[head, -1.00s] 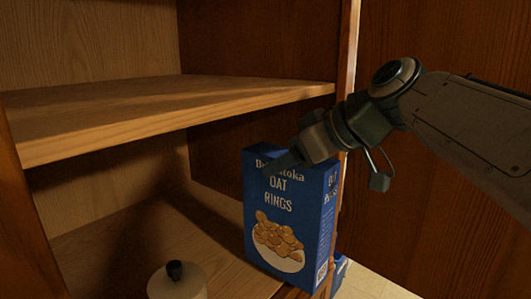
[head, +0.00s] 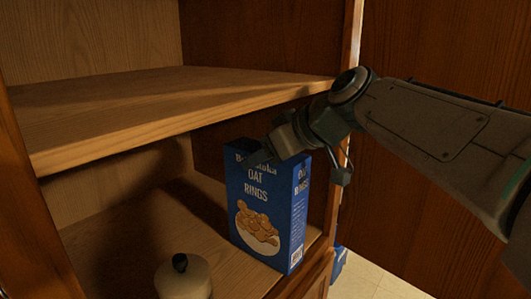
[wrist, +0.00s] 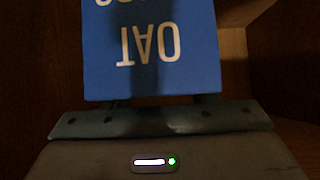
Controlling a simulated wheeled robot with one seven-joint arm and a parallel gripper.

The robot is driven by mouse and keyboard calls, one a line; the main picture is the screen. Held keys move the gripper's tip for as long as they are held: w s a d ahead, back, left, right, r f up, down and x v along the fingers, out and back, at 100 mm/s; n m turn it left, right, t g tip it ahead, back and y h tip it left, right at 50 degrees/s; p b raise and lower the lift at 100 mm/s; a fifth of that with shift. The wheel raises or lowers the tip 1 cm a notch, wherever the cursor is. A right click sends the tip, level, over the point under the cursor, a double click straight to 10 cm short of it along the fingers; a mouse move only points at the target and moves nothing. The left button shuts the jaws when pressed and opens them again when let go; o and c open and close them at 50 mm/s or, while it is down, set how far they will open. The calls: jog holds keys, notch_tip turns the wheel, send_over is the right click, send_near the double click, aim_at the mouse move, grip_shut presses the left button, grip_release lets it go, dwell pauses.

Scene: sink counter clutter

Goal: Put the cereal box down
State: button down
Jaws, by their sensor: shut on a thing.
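The blue cereal box (head: 262,207), marked "OAT RINGS", stands upright at the right end of the cabinet's lower shelf (head: 120,250), below the upper shelf board. My gripper (head: 275,150) is shut on the box's top part from the right side. In the wrist view the cereal box (wrist: 150,50) fills the space between the fingers, its lettering upside down. Whether the box's bottom touches the shelf is hard to tell; its lower edge appears at or very near the shelf surface.
A pale round lidded container (head: 183,278) with a dark knob stands on the lower shelf, front left of the box. The upper shelf (head: 180,105) is empty and lies just above my gripper. A cabinet side post (head: 340,190) is close on the right. Another blue object (head: 338,262) shows low beyond it.

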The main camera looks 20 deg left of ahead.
dwell(0.3)
jog(key=shift+f, duration=0.2)
jog(key=c, duration=0.6)
grip_release()
jog(key=b+v, duration=0.2)
jog(key=v, duration=1)
jog(key=shift+r, duration=0.2)
